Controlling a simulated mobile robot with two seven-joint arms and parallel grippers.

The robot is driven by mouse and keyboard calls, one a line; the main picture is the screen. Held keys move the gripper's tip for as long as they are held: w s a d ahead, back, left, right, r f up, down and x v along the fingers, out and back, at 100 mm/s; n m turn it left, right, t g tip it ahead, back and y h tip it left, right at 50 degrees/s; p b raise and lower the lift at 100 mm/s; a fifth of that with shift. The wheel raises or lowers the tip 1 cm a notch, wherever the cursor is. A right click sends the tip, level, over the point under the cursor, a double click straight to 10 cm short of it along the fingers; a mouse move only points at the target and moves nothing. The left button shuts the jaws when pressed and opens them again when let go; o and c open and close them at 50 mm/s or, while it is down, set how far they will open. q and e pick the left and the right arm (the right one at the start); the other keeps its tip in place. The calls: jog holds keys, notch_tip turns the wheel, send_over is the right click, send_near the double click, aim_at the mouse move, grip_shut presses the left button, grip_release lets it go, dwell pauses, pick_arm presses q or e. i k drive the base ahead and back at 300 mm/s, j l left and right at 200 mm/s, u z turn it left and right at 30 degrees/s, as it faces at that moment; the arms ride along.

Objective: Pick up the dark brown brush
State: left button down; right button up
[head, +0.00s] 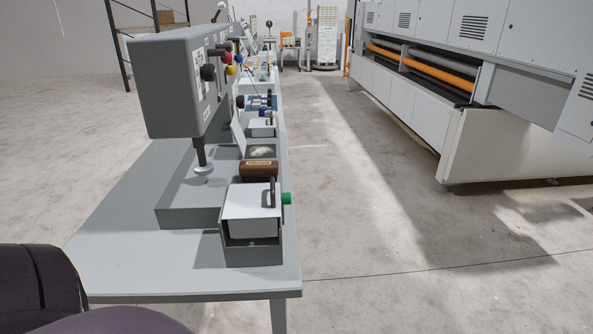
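The dark brown brush (250,171) lies on the long grey table (115,247), just behind a small white-topped grey box (245,203). It has a brown body with a pale strip on its top and lies crosswise. A dark upright piece on the box stands in front of its right part and hides a little of it. Its underside is hidden. Neither of my grippers is in view. Dark rounded parts at the lower left are probably mine.
A grey machine (175,85) with coloured knobs stands on the table left of the brush. A green knob (286,198) sticks out from the box's right side. Open floor (350,190) lies right of the table, then a large white machine (490,140).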

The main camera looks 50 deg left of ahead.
aim_at(250, 170)
jog(key=i+l, duration=0.25)
jog(key=i, duration=0.3)
jog(key=i+l, duration=0.25)
jog(key=i, duration=0.25)
jog(key=i+u, duration=0.5)
jog(key=u, duration=0.25)
jog(key=i+l+u, duration=0.2)
jog(key=u, duration=0.15)
jog(key=i+u, duration=0.15)
jog(key=u, duration=0.35)
jog(key=i+l+u, duration=0.15)
jog(key=u, duration=0.3)
jog(key=i+l+u, duration=0.1)
jog(key=u, duration=0.4)
jog(key=l+u, duration=0.3)
jog(key=u, duration=0.15)
jog(key=i+l+u, duration=0.1)
jog(key=l+u, duration=0.2)
jog(key=u, duration=0.2)
